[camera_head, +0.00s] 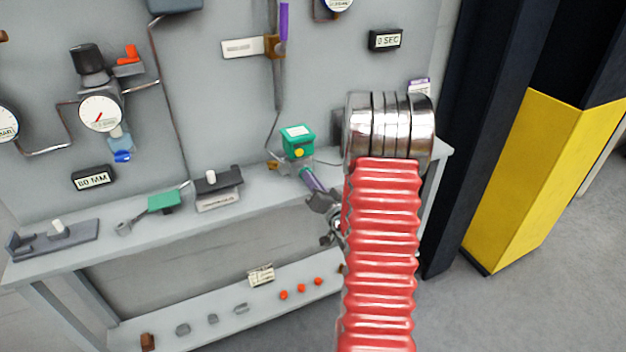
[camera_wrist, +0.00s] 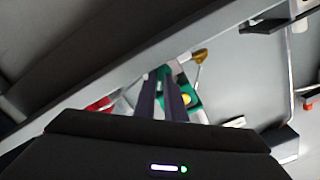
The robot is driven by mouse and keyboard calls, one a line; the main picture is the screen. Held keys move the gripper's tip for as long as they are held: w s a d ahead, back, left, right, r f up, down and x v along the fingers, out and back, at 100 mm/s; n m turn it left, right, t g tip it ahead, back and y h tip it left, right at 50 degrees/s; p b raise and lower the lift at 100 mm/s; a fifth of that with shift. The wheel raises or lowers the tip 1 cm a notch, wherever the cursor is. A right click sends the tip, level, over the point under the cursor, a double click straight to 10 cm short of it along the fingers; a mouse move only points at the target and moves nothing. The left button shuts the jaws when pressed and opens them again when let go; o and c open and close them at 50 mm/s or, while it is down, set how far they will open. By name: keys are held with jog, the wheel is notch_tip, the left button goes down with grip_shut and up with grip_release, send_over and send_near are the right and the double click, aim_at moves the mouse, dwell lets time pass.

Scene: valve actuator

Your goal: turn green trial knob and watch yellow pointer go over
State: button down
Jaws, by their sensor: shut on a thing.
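A green actuator box (camera_head: 298,138) with a white top label sits above the bench ledge against the grey panel. A round yellow part (camera_head: 299,153) shows on its front; in the wrist view this yellow part (camera_wrist: 186,99) lies just right of my fingers. I cannot make out which way any pointer faces. My gripper (camera_head: 306,174) reaches up from the lower right with its purple-grey fingers below the box. In the wrist view the fingertips (camera_wrist: 162,75) are closed on the small green knob (camera_wrist: 162,71), mostly hidden between them.
A brass fitting (camera_wrist: 198,55) is right of the fingertips. Thin pipes run down the panel. A yellow-black pillar (camera_head: 540,160) stands at right. A lower shelf holds small red parts (camera_head: 301,287).

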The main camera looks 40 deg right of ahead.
jog(key=shift+s+d, duration=0.1)
jog(key=shift+d, duration=0.25)
jog(key=shift+a, duration=0.15)
